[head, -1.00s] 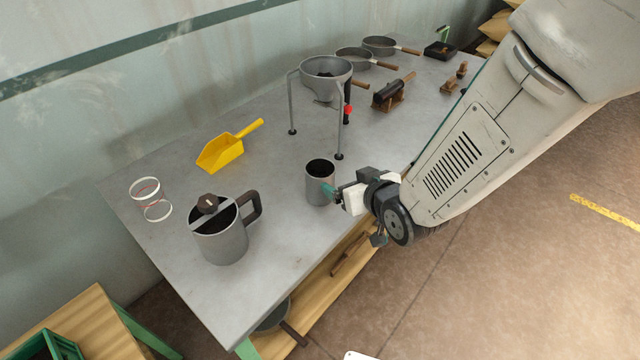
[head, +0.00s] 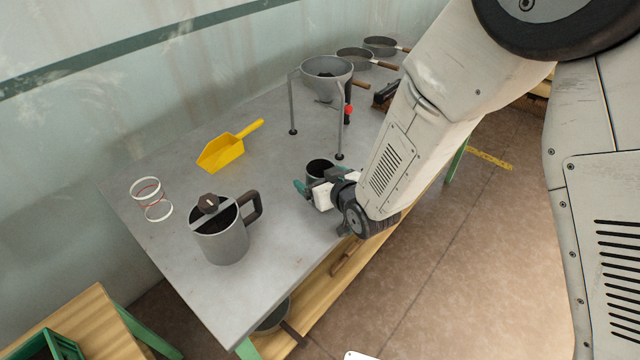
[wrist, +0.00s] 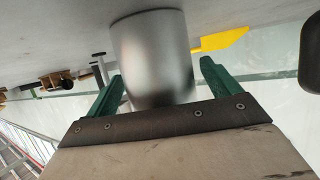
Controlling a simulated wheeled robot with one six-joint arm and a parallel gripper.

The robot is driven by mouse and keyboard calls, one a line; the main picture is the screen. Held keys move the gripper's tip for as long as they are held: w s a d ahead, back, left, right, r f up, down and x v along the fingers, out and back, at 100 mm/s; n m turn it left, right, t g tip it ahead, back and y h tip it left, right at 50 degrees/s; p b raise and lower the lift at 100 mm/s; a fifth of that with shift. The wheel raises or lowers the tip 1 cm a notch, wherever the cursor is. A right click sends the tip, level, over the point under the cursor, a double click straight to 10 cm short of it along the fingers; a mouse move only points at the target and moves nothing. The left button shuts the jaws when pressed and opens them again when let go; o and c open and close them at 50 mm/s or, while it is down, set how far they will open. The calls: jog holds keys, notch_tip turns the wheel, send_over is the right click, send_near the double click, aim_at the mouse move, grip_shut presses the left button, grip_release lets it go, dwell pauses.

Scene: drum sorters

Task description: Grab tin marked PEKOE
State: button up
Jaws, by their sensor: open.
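A plain grey metal tin (head: 312,179) with dark contents stands upright on the grey table, near its front edge. No PEKOE lettering shows on the side I see. My gripper (head: 320,180) is open at the tin's near side, low over the table. In the wrist view the tin (wrist: 152,60) stands between the two green fingers of my gripper (wrist: 160,72), with a visible gap on the right. I cannot tell whether the left finger touches it. My wrist hides the tin's lower part in the head view.
A grey mug-like pot (head: 222,240) with a dark handle stands front left. A yellow scoop (head: 222,152) and white rings (head: 150,198) lie behind it. A funnel on a tripod stand (head: 326,76) rises behind the tin. Pans (head: 354,58) sit farther back.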

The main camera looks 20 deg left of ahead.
jog(key=c, duration=1.1)
jog(key=shift+r, duration=0.2)
